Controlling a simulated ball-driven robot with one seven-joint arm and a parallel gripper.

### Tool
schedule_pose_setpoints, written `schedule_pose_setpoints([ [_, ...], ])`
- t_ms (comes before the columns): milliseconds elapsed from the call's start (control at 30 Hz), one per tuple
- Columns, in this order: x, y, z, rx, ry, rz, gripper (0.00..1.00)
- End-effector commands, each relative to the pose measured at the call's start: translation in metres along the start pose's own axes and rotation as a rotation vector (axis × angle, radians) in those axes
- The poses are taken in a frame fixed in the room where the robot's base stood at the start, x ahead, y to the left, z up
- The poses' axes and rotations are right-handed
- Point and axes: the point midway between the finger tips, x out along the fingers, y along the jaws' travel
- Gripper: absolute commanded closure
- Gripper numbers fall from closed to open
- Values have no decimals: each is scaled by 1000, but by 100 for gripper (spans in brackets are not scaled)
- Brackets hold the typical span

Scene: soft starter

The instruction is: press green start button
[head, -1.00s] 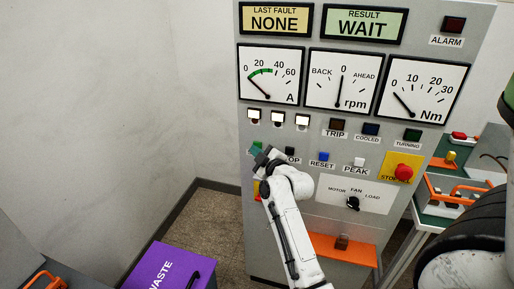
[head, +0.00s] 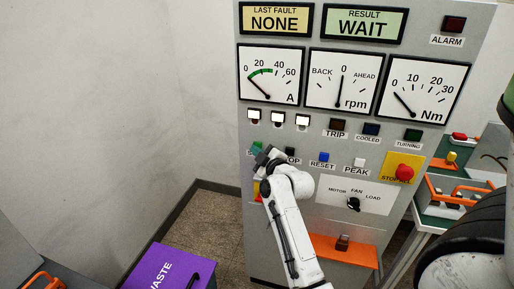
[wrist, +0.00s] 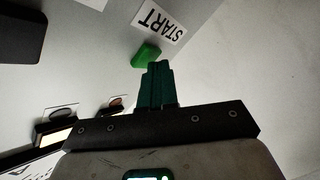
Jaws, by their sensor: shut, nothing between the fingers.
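The green start button (wrist: 146,54) shows in the wrist view beside its START label (wrist: 159,25). In the head view the button (head: 254,144) is partly hidden by my gripper, at the left of the panel's button row. My gripper (wrist: 159,66) is shut and empty, its dark green fingertips pointing at the button's lower edge. The tips overlap or nearly meet the button in the picture; I cannot tell whether they touch. In the head view my gripper (head: 263,155) is in front of the panel's left side.
The grey panel (head: 270,225) also carries a blue reset button (head: 323,157), a white peak button (head: 358,162), a red stop knob (head: 403,173) and a rotary switch (head: 353,203). An orange shelf (head: 340,250) juts out below. A purple waste bin (head: 172,268) stands at lower left.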

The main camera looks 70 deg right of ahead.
Motion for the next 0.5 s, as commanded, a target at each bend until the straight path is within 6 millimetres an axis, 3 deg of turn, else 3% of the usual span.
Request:
schedule_pose_setpoints([
  [500,-11,-7,-7,0,0,0,100],
])
